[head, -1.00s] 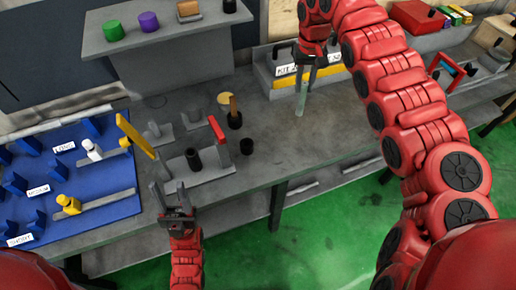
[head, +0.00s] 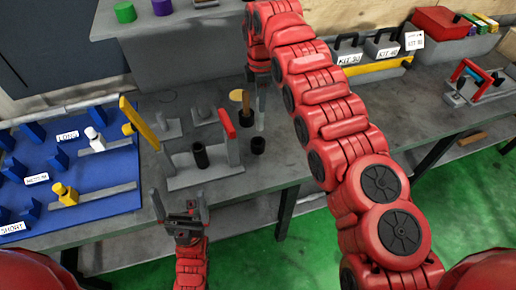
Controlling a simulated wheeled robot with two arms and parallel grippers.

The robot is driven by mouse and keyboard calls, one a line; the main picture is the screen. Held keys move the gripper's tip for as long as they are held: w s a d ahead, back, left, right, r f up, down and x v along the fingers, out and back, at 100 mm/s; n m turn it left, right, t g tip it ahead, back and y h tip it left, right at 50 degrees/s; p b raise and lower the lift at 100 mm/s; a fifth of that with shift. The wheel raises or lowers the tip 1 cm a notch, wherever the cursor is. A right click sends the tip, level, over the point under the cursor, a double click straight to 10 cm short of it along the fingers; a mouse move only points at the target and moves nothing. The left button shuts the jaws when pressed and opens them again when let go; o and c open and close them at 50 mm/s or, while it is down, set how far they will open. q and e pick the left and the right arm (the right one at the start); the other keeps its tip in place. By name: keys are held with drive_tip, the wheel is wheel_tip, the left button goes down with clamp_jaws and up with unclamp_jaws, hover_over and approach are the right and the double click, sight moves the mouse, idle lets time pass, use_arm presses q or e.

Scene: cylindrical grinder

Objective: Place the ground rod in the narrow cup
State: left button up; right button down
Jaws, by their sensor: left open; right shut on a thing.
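My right gripper (head: 261,88), partly covered by its own arm, is shut on the slim grey rod (head: 260,116) and holds it upright. The rod's lower end appears just above or behind a small black cup (head: 258,146) on the bench; I cannot tell whether it touches. A second small black cup (head: 246,119) stands just behind with a wooden-handled piece in it. Which cup is the narrow one is not clear. My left gripper (head: 179,200) is open and empty, in front of the bench edge.
A grey fixture with a black cylinder (head: 201,155), a red bar (head: 227,122) and a yellow bar (head: 138,124) stands left of the cups. A blue board (head: 100,195) with yellow and white pieces lies further left. Kit boxes (head: 382,47) stand at the back right.

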sight(258, 129)
drive_tip(key=shift+s+a+f+n, duration=0.1)
drive_tip(key=shift+a+n, duration=0.2)
drive_tip(key=shift+n, duration=0.1)
wheel_tip(258, 129, down, 7)
drive_tip(key=p, duration=0.2)
drive_tip(key=shift+a+f+p, duration=0.15)
drive_tip(key=shift+f+p, duration=0.05)
drive_tip(key=shift+p, duration=0.2)
wheel_tip(258, 129, down, 2)
drive_tip(key=shift+f+b, duration=0.2)
drive_tip(key=shift+b, duration=0.1)
drive_tip(key=shift+f, duration=0.15)
